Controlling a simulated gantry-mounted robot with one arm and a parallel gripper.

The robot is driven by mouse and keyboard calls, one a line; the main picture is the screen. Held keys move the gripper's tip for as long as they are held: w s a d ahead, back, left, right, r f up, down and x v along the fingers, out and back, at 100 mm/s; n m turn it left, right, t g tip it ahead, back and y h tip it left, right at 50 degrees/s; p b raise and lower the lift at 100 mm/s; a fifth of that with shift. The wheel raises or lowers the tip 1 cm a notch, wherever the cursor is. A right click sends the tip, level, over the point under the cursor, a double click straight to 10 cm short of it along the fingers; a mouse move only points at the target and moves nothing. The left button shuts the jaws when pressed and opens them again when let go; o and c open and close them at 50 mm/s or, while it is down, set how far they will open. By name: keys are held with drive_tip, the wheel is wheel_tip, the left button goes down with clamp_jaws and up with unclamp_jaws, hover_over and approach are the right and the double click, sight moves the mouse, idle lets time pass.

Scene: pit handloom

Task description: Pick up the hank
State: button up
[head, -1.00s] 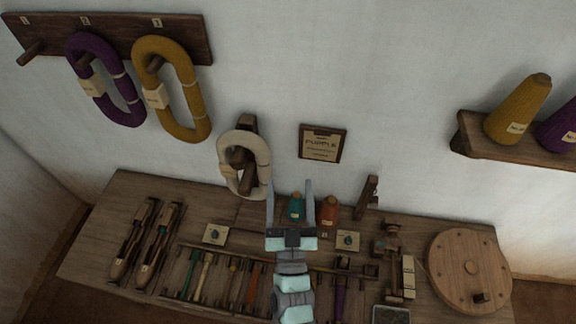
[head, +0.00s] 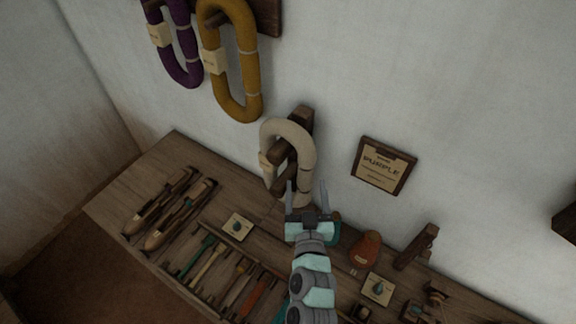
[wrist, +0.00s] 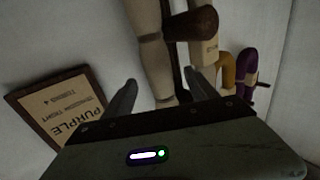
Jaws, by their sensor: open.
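A cream hank (head: 296,140) hangs in an upright loop on a dark wooden peg bracket (head: 283,151) on the wall above the bench. A mustard hank (head: 248,70) and a purple hank (head: 182,58), both with paper tags, hang higher at the upper left. My gripper (head: 307,186) is open and empty, at the lower end of the cream hank. In the wrist view one strand of the cream hank (wrist: 147,45) shows between the fingertips (wrist: 160,92); I cannot tell whether they touch it. The mustard hank (wrist: 228,70) and purple hank (wrist: 244,68) show farther off.
A framed card reading PURPLE (head: 384,166) hangs on the wall right of my gripper. Below is a wooden bench (head: 150,176) with shuttles (head: 168,208), a rack of coloured tools and an orange-brown cone (head: 365,248). The wall between cream hank and card is clear.

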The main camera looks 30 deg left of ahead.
sight(306, 171)
drive_tip(key=shift+r+x, duration=0.2)
drive_tip(key=shift+x, duration=1.15)
drive_tip(key=shift+r+x, duration=0.2)
drive_tip(key=shift+x, duration=1.2)
drive_tip(key=shift+s+d, duration=0.1)
drive_tip(key=shift+c, duration=0.2)
clamp_jaws()
